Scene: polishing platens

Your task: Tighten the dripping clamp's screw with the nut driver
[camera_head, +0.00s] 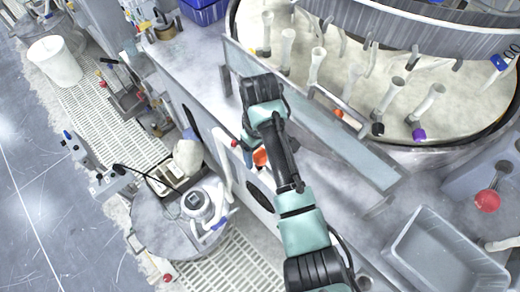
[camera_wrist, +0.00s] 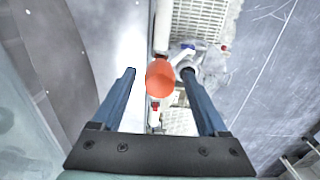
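My gripper (camera_wrist: 159,72) is open, with its two blue fingers apart; in the head view it points down beside the bench's front panel (camera_head: 258,190), partly hidden by my arm. An orange rounded thing (camera_wrist: 160,80) shows between the fingers in the wrist view, with gaps on both sides. It also shows in the head view (camera_head: 261,157). It may be the nut driver's handle, but its shaft is not clear. A white pipe (camera_head: 222,160) runs down the bench front and shows in the wrist view (camera_wrist: 163,25). I cannot make out the clamp, its screw or any drip.
A round metal table (camera_head: 150,222) with a white canister (camera_head: 197,206) stands low at left. A grey bin (camera_head: 445,255) sits at lower right. The large round platen (camera_head: 350,75) with several upright white posts is behind. A white bucket (camera_head: 55,62) stands on the floor.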

